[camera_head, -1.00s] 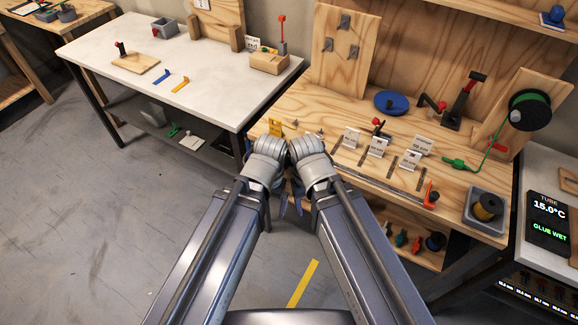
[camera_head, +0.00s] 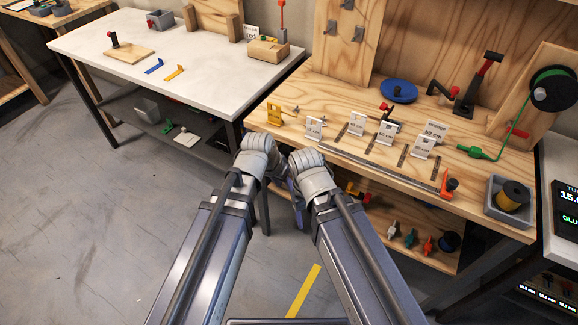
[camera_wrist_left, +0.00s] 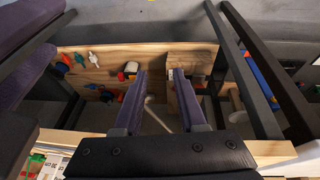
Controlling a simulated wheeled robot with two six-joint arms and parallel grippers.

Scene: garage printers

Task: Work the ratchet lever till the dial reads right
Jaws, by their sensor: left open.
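A black lever tool with a red-tipped handle (camera_head: 485,68) stands at the back right of the wooden bench. A small box with an upright red-topped lever (camera_head: 268,49) stands on the white table; I cannot tell which is the ratchet lever. No dial can be made out. My left gripper (camera_wrist_left: 159,75) is open and empty in the left wrist view, its purple fingers pointing towards the shelf under the bench. In the head view both grippers are low before the bench's front edge, apart from both levers. My right gripper's jaws are largely hidden by its wrist.
The wooden bench (camera_head: 335,105) carries length cards, a long rail, a blue disc (camera_head: 398,90), a green-cord spool (camera_head: 552,88) and a grey bin (camera_head: 510,200). Coloured knobs lie on its lower shelf. A display (camera_head: 566,205) is cut off at right. The floor at left is clear.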

